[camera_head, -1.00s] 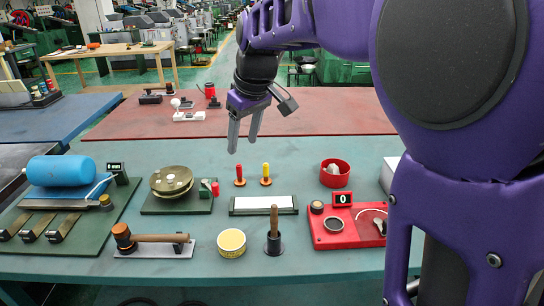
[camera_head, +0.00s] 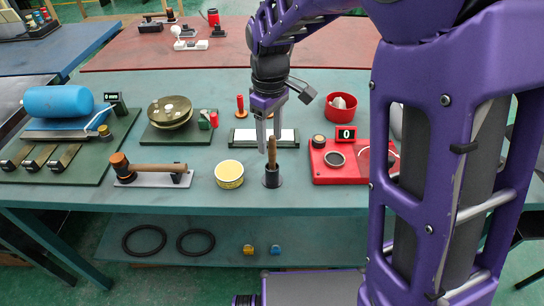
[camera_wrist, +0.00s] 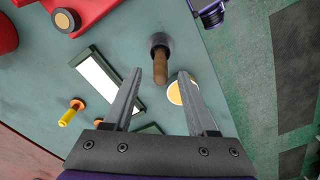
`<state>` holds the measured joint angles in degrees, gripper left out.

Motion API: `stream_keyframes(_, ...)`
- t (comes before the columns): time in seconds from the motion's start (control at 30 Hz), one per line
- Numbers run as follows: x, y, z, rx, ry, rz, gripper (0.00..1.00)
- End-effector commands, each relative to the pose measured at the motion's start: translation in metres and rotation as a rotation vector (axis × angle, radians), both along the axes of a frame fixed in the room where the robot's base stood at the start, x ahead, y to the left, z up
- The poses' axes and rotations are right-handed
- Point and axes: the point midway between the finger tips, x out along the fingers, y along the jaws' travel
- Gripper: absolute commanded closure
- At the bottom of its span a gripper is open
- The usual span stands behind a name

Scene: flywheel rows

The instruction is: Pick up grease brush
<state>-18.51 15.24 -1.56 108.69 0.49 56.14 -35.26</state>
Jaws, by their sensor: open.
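The grease brush (camera_head: 272,150) has a wooden handle and stands upright in a dark round holder (camera_head: 272,178) near the table's front edge. In the wrist view its handle (camera_wrist: 160,68) shows ahead of my fingers, between their lines, with the dark holder (camera_wrist: 160,42) around its far end. My gripper (camera_head: 267,148) is open and empty, pointing down just above and behind the handle in the head view. In the wrist view the two fingers of my gripper (camera_wrist: 158,85) are spread wide. The bristles are hidden in the holder.
A yellow round tin (camera_head: 229,175) stands left of the holder. A red device with a display (camera_head: 328,172) stands to the right. A white strip in a dark frame (camera_head: 247,137) lies behind. A hammer-like tool (camera_head: 150,170) lies farther left.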

Motion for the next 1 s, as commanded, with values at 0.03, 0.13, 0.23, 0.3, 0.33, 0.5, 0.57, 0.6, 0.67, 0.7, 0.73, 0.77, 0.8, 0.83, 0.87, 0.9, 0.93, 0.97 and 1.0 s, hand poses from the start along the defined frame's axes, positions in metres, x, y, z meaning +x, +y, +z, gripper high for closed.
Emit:
stream_keyframes(0.03,0.000,0.000,-0.006,0.000,0.001,0.000,0.43)
stream_keyframes(0.13,0.000,0.000,-0.012,0.000,0.001,0.000,0.43)
stream_keyframes(0.23,-0.001,-0.001,-0.019,0.000,0.000,0.000,0.43)
stream_keyframes(0.3,-0.003,-0.002,-0.028,0.000,0.003,-0.001,0.43)
stream_keyframes(0.33,-0.003,-0.003,-0.033,-0.001,0.002,-0.001,0.43)
stream_keyframes(0.5,-0.004,-0.005,-0.057,-0.001,0.002,0.001,0.43)
stream_keyframes(0.57,-0.004,-0.005,-0.062,0.000,0.000,0.001,0.43)
stream_keyframes(0.6,-0.004,-0.004,-0.064,0.000,0.000,0.001,0.43)
stream_keyframes(0.67,-0.004,-0.004,-0.065,0.000,0.000,0.001,0.43)
stream_keyframes(0.7,-0.004,-0.004,-0.065,0.000,-0.001,0.001,0.43)
stream_keyframes(0.73,-0.004,-0.004,-0.064,0.000,-0.001,0.001,0.43)
stream_keyframes(0.77,-0.004,-0.004,-0.064,0.000,-0.001,0.000,0.43)
stream_keyframes(0.8,-0.004,-0.004,-0.064,0.000,-0.001,0.000,0.43)
stream_keyframes(0.83,-0.004,-0.004,-0.064,0.000,-0.001,0.000,0.43)
stream_keyframes(0.87,-0.004,-0.004,-0.064,0.000,-0.001,0.000,0.46)
stream_keyframes(0.9,-0.004,-0.004,-0.064,0.000,-0.001,0.000,0.53)
stream_keyframes(0.93,-0.004,-0.004,-0.064,0.000,-0.001,0.000,0.59)
stream_keyframes(0.97,-0.004,-0.004,-0.064,0.000,-0.001,0.000,0.64)
stream_keyframes(1.0,-0.004,-0.004,-0.064,0.000,-0.001,0.000,0.71)
